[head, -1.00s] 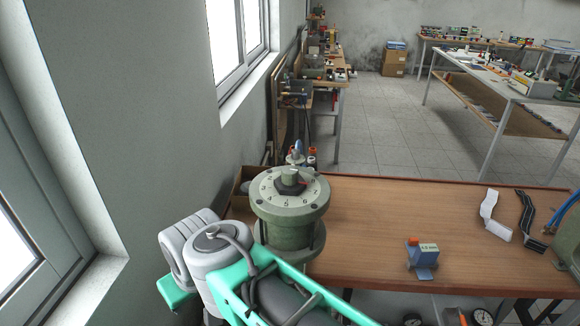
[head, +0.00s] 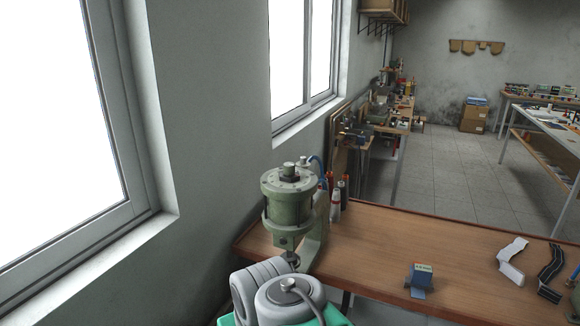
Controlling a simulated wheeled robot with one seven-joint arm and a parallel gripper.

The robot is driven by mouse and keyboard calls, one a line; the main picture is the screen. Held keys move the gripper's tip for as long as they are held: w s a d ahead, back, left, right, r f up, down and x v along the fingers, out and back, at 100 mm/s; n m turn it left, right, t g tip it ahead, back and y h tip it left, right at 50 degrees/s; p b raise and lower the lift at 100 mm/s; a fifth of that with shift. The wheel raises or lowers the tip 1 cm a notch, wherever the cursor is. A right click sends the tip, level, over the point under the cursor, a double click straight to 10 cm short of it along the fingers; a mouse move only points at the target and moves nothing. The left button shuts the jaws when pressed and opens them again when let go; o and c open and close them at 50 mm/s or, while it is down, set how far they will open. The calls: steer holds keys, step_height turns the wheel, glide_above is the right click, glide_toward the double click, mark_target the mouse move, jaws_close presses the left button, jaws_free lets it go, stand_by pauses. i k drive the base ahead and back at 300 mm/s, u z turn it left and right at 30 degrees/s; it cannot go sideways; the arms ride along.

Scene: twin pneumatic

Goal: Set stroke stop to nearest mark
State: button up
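The green pneumatic press (head: 290,205) stands at the left end of the wooden bench. Its round head carries a pale numbered dial with a dark hex part and a metal knob (head: 289,170) on top. The dial is seen at a shallow angle, so its marks and setting cannot be read. My grey and teal arm rises at the bottom of the picture, in front of the press, and overlaps its lower part. My gripper is not in the picture.
The wooden bench top (head: 390,255) is mostly clear. A small blue block with a label (head: 420,277) stands near its front edge. A white strip (head: 512,258) and a black strip (head: 550,270) lie at the right. Bottles (head: 340,195) stand behind the press. A wall with windows is close on the left.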

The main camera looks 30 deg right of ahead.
mark_target(288, 168)
steer(key=u, duration=0.75)
steer(key=i, duration=0.65)
steer(key=z, duration=1.05)
